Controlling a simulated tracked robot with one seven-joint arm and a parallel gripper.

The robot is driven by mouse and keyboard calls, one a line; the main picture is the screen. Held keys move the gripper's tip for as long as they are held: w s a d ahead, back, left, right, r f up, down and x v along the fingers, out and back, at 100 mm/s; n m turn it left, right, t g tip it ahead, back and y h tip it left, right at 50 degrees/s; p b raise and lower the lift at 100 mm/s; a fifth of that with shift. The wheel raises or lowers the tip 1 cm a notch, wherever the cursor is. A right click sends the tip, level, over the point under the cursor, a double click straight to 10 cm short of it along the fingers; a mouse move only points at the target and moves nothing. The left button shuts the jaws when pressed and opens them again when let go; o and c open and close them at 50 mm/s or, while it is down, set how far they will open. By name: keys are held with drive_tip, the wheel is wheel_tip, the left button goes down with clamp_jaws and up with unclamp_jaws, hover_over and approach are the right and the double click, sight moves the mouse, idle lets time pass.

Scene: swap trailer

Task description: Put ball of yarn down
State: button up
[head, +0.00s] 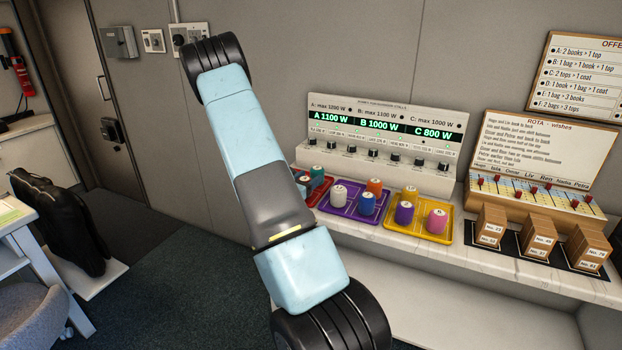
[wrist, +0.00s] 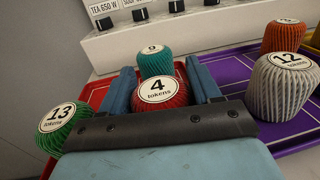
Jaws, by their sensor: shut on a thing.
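In the wrist view my gripper (wrist: 162,84) is shut on a red ball of yarn (wrist: 168,98) with a white label "4 tokens". Its blue fingers stand to the left and right of the ball. The red tray (wrist: 97,97) lies below and around it. A teal ball marked 9 (wrist: 155,58) is just behind the held ball, and a green ball marked 13 (wrist: 62,124) is to the left of the fingers. Whether the held ball touches the tray is hidden. In the head view my arm covers the gripper and part of the red tray (head: 326,183).
A purple tray (wrist: 245,62) to the right holds a grey ball marked 12 (wrist: 285,88) and an orange ball (wrist: 284,37). The yellow tray (head: 388,222) holds several balls. A control panel with knobs (head: 372,130) stands behind the trays. Wooden blocks (head: 538,238) stand to the right.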

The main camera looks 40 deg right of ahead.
drive_tip(key=shift+f, duration=0.2)
drive_tip(key=o, duration=1)
drive_tip(key=shift+o, duration=0.2)
